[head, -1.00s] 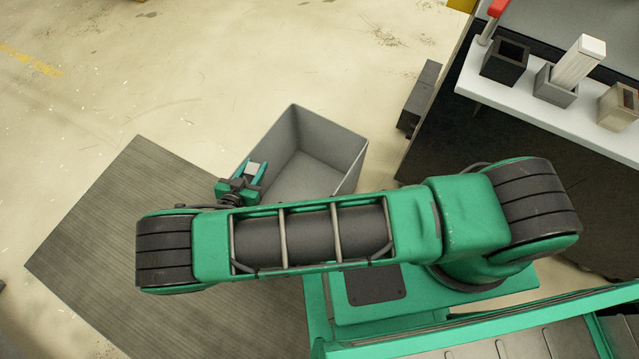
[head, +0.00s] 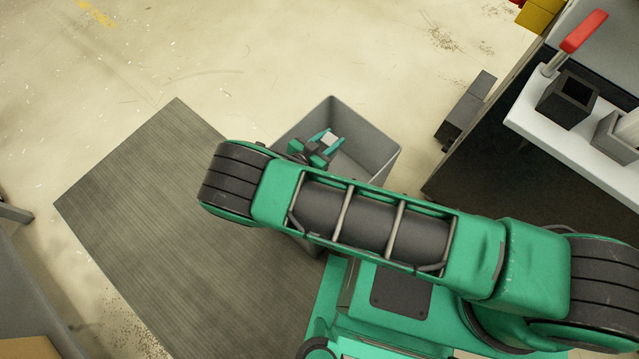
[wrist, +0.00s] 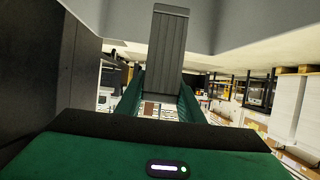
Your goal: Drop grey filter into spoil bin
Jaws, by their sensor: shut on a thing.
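The spoil bin is an open grey box (head: 372,128) standing on the floor in the head view, with its near part hidden behind my arm. My gripper (head: 326,143) is over the bin's opening, in the left half of it. It is shut on the grey filter (head: 331,138), of which only a small pale end shows from above. In the wrist view, the grey filter (wrist: 168,50) is a ribbed grey block held between the green fingers of my gripper (wrist: 158,95). I cannot tell how far the filter is above the bin floor.
A dark ribbed mat (head: 150,200) lies on the floor left of the bin. At the right, a white shelf (head: 560,135) carries a black square cup (head: 567,100), a grey holder (head: 615,135) and a red-handled lever (head: 584,32). A dark grey block (head: 466,110) stands between bin and bench.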

